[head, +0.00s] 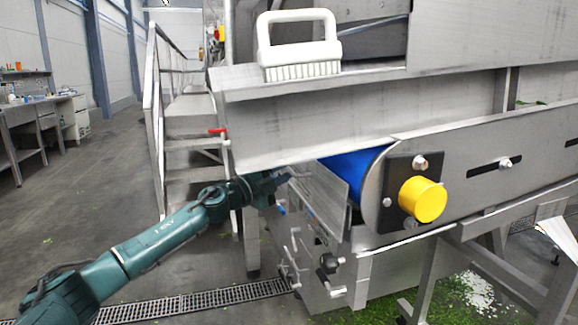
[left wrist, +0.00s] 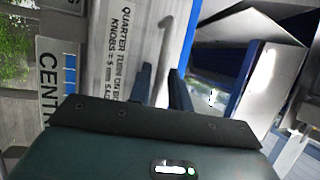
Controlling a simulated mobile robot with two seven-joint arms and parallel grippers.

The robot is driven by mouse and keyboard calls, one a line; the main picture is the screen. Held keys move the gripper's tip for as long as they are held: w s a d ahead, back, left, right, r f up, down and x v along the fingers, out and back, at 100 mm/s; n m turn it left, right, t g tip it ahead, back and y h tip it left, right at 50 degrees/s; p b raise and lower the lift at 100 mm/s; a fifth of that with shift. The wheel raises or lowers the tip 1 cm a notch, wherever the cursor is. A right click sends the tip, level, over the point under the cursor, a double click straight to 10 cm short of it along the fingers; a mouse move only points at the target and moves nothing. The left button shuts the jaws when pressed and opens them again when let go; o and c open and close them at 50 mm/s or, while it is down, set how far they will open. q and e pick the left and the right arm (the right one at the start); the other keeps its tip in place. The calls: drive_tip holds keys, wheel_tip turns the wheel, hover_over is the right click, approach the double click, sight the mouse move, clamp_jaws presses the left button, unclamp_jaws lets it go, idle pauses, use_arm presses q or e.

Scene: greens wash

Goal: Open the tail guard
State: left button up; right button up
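The tail guard (head: 321,196) is a grey sheet-metal plate at the near end of the conveyor, in front of the blue belt (head: 352,172). It hangs slightly tilted, with a gap between it and the belt roller. My left gripper (head: 286,178) is at the guard's left edge in the head view. In the left wrist view the two dark fingers (left wrist: 163,88) stand apart in front of a pale plate with printed text (left wrist: 126,40). I see nothing clearly held between them. Whether they touch the guard I cannot tell. My right gripper is in neither view.
A white brush (head: 299,45) lies on the steel ledge above. A yellow roller cap (head: 422,199) sticks out at the right. Steps (head: 190,140) stand behind my left arm. A floor drain (head: 190,302) and open floor lie at left.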

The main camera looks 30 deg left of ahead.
use_arm(q)
drive_tip(key=shift+w+d+r, duration=0.1)
drive_tip(key=shift+w+d, duration=0.15)
drive_tip(key=shift+w, duration=0.4)
drive_tip(key=shift+c, duration=0.2)
clamp_jaws()
